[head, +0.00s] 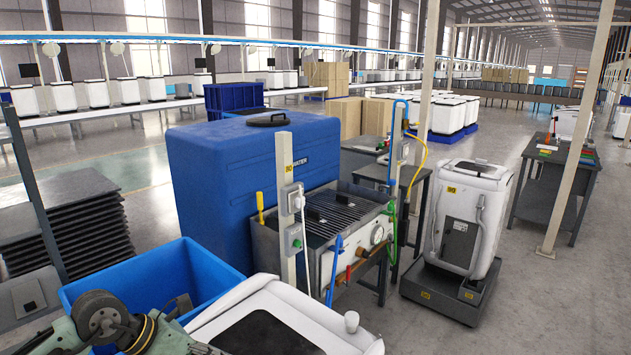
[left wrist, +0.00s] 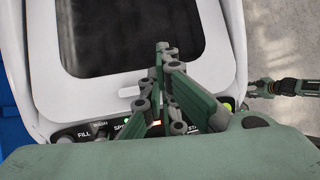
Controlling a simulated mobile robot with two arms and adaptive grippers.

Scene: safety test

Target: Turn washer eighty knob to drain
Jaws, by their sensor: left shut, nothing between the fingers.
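The near washer (head: 352,340) is white with a dark lid window, at the bottom of the head view. In the left wrist view, the washer (left wrist: 225,50) fills the upper part, and its dark control panel (left wrist: 68,137) shows FILL, WASH and partly hidden SPIN labels.
A blue open bin (head: 90,283) stands left of the near washer. Behind are a large blue tank (head: 225,175) and a metal sink bench (head: 345,205) with hoses. Another white washer (head: 490,180) stands on a dark base at the right.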

